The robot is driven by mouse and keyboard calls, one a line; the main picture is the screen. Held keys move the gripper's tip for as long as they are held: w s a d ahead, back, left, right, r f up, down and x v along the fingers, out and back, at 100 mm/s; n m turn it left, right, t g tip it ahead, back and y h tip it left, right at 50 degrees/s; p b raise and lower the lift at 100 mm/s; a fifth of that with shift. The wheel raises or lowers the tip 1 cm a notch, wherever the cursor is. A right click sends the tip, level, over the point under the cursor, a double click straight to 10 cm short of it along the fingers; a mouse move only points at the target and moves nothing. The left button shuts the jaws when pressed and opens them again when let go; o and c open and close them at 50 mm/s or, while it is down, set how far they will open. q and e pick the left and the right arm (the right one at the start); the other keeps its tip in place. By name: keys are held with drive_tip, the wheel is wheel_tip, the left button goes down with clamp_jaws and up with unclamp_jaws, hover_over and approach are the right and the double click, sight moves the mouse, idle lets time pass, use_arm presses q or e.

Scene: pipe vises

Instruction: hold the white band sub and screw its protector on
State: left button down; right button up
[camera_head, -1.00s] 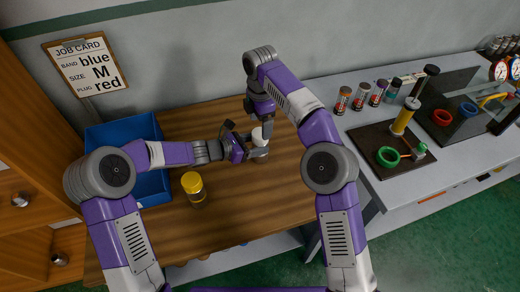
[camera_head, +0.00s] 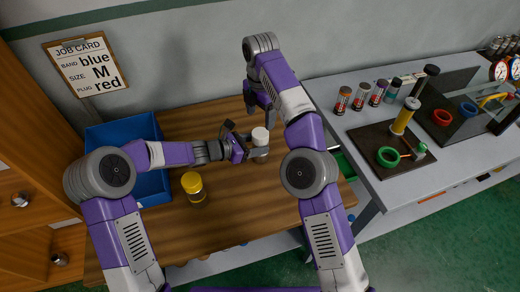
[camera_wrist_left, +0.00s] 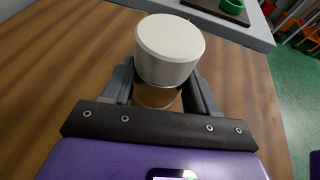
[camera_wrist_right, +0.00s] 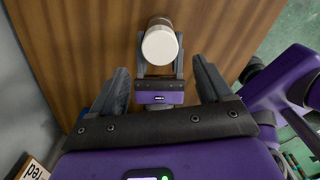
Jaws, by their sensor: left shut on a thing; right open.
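The white protector (camera_head: 260,135) sits upright on top of the sub held over the table; it also shows in the left wrist view (camera_wrist_left: 170,50). Below it, a coppery part of the sub body (camera_wrist_left: 156,97) shows between my left fingers. My left gripper (camera_head: 259,153) is shut on this sub from the left side. My right gripper (camera_wrist_right: 162,78) is open and empty; in its wrist view the white protector (camera_wrist_right: 160,47) is beyond its fingertips, apart from them. In the head view the right gripper is behind the protector. The thread and any white band are hidden.
A yellow-capped sub (camera_head: 193,185) stands on the wooden table (camera_head: 250,210), left of my left gripper. A blue bin (camera_head: 140,128) is at the back left. A job card (camera_head: 85,68) hangs on the wall. The grey bench (camera_head: 350,145) at right holds several small bottles and a vise.

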sight(260, 133)
drive_tip(key=shift+w+f, duration=0.1)
drive_tip(key=shift+f, duration=3.9)
drive_tip(key=c, duration=1.1)
drive_tip(key=shift+o, duration=0.2)
drive_tip(key=m, duration=0.3)
drive_tip(key=o, duration=1.2)
drive_tip(key=shift+c, duration=0.2)
